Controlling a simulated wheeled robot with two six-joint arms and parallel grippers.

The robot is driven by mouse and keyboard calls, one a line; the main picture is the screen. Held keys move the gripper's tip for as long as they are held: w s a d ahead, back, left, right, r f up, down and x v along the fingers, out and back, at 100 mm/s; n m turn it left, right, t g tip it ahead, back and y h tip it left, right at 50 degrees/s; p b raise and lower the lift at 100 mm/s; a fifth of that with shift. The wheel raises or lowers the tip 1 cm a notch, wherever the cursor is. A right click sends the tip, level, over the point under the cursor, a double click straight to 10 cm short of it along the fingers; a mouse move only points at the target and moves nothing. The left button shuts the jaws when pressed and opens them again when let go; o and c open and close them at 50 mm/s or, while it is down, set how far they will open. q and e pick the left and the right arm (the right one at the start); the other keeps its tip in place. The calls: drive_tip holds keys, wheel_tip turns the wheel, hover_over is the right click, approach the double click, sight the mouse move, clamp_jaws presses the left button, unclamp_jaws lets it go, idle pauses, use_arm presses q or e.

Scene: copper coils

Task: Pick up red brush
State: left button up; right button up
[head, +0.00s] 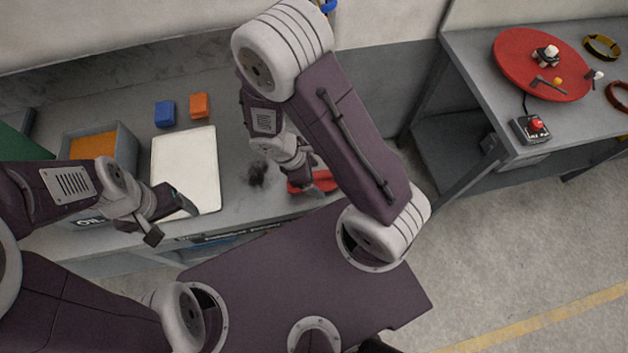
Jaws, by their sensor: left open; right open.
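A red object, which looks like the red brush (325,183), lies on the grey workbench near its front edge. My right gripper (308,187) is right over it and covers part of it; I cannot tell whether they touch. The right gripper is open, with its fingers pointing down and nothing clearly between them. My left gripper (169,218) is open and empty, at the front edge of the bench, in front of the white board's lower left corner.
The workbench (232,128) holds a white board (187,165), a blue block (165,113), an orange block (200,105), a grey bin (126,146) and a dark smudge (258,173). A second table (480,70) at right holds a red disc (512,60) and a red-button box (530,130).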

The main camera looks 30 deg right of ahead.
drive_tip(key=shift+x, duration=1.25)
drive_tip(key=shift+r, duration=0.1)
drive_tip(key=c, duration=1.5)
drive_tip(key=shift+c, duration=0.2)
